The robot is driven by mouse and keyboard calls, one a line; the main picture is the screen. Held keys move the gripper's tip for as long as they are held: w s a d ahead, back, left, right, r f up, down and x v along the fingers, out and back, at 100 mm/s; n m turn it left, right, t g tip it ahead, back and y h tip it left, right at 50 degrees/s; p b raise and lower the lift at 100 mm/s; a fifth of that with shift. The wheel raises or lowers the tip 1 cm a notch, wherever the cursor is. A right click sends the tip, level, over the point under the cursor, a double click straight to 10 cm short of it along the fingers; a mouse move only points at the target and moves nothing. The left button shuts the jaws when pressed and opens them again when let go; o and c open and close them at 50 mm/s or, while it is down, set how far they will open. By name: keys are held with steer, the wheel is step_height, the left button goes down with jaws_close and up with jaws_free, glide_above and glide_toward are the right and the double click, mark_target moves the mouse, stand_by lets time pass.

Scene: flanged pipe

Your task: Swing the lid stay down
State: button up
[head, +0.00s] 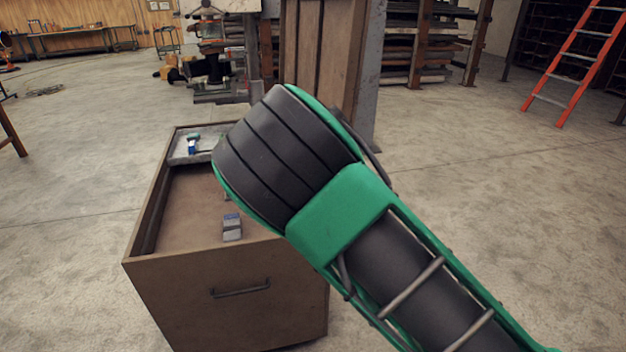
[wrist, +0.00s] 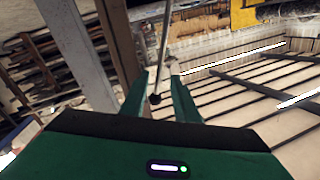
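A thin grey rod (wrist: 162,50) with a dark round end runs upward in the wrist view. It looks like the lid stay, but its mounting is not clear. My gripper (wrist: 157,77) has its two green fingers apart, one on each side of the rod, with a gap visible on both sides. In the head view my arm covers the gripper and the rod. The brown open-topped chest (head: 228,298) stands on the floor beneath my arm. An upright brown wooden panel (head: 325,50) stands behind it, possibly the raised lid.
A grey and blue block (head: 232,227) sits inside the chest near the front wall. A small tray (head: 180,155) with a blue and green item is at its back left. A grey post (head: 366,75) stands beside the panel.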

steer(key=shift+x, duration=4.65)
jaws_close()
